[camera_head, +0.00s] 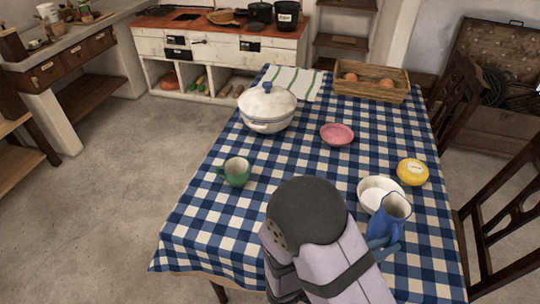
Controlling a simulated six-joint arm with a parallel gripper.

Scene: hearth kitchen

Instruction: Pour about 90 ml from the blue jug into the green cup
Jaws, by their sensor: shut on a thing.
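The blue jug (385,224) is at the right front of the table, close beside my arm, with its open mouth facing up. My arm's links cover the area to its left and below. The green cup (237,173) stands upright on the cloth to the left of my arm, its handle pointing left. What is inside the jug and the cup cannot be made out.
A pink dish (337,134), a lidded white pot (267,109) and a wicker basket (371,91) stand farther back. The checked cloth (290,160) is clear between cup and bowl.

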